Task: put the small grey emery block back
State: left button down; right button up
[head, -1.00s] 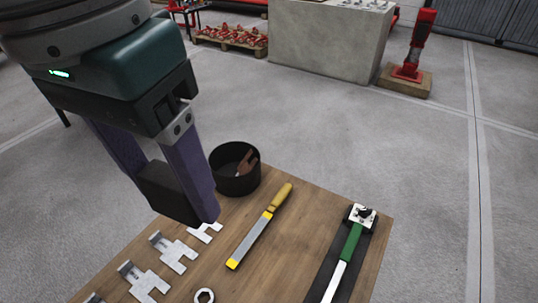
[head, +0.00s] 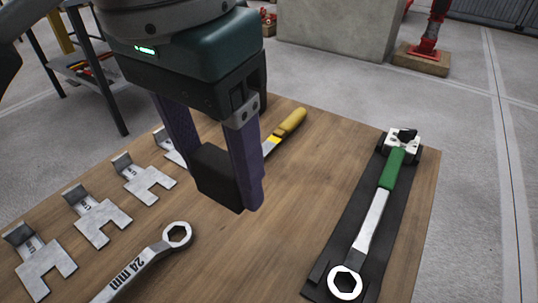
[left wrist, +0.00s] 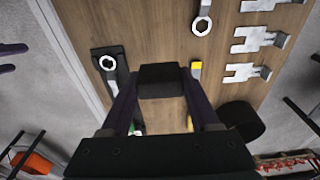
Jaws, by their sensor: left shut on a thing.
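My left gripper (head: 212,170) is shut on the emery block (head: 217,176), a small dark grey block. It holds the block above the wooden table (head: 300,195), which shows clear below. In the left wrist view the block (left wrist: 162,80) sits between the purple fingers (left wrist: 160,90) of the left gripper. Two dark purple shapes at the left edge of that view look like my right gripper (left wrist: 12,58); its jaw state is unclear.
A yellow-handled file (head: 290,123) lies behind the left gripper, partly hidden. A green-handled wrench (head: 380,205) lies on a dark mat (head: 325,268) at right. A 24 mm spanner (head: 140,268) and several slotted metal plates (head: 95,215) lie at left.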

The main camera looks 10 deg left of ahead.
pick_arm(q)
jog(key=b, duration=0.3)
send_over(240, 259)
jog(key=f, duration=0.8)
jog(key=shift+s+a+f, duration=0.1)
jog(key=shift+s+f, duration=0.05)
jog(key=shift+s, duration=0.05)
notch_tip(240, 259, down, 6)
jog(key=shift+r+b, duration=0.25)
jog(key=shift+b, duration=0.95)
jog(key=shift+c, duration=0.6)
grip_release()
